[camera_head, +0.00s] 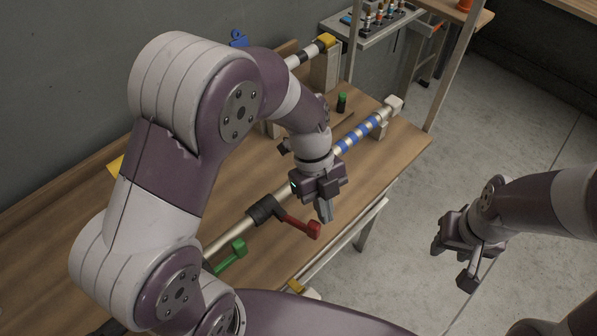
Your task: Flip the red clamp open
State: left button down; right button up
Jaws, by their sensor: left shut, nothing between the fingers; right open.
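The red clamp (298,226) is a red lever with a knobbed end, joined to a black collar (263,209) around a pale metal bar (228,236) above the wooden bench. The lever points right, toward the bench's front edge. My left gripper (325,214) is shut and empty, pointing down just above and beside the red knob; I cannot tell whether it touches it. My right gripper (452,265) is open and empty, out over the floor right of the bench.
A green lever (232,257) sits on the bar nearer the left. Blue bands (358,134) wrap the bar's far end, near a white end support (394,104). A small green-topped cylinder (342,102) stands behind. A shelf post (458,65) rises at the bench's right. My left arm hides much of the bench.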

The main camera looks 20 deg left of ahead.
pick_arm(q)
jog(key=shift+s+m, duration=0.25)
jog(key=shift+m, duration=0.05)
jog(key=shift+a, duration=0.15)
jog(key=shift+w+a, duration=0.15)
jog(key=shift+a, duration=0.55)
jog(key=p+v, duration=1)
jog(key=v, duration=0.2)
jog(key=shift+w+r+p, duration=0.15)
jog(key=shift+r+p, duration=0.2)
jog(key=shift+p, duration=0.05)
